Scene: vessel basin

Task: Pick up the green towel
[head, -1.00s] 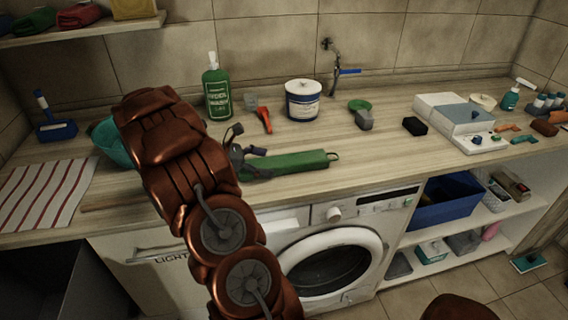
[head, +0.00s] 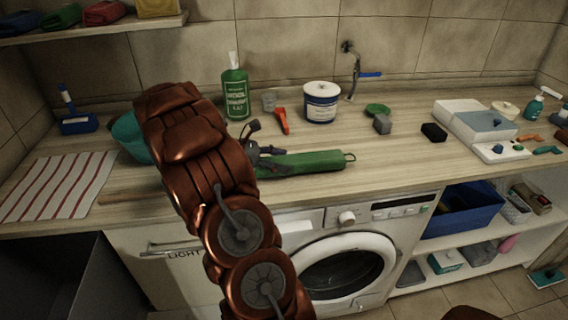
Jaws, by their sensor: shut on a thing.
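A long, flat green towel (head: 308,161) with a small loop at its right end lies along the front of the wooden counter. My gripper (head: 262,158) is at its left end, its dark fingers shut on that end. My brown arm hides part of the gripper and whatever lies behind it. The towel looks level and close to the counter top; I cannot tell whether it is lifted clear. Another folded green cloth (head: 62,15) sits on the wall shelf at the upper left.
A green bottle (head: 236,92), an orange-red tool (head: 283,121) and a white tub (head: 321,103) stand behind the towel. A teal bowl (head: 130,136) is left of my arm, by a striped cloth (head: 58,186). The washing machine (head: 345,268) is below.

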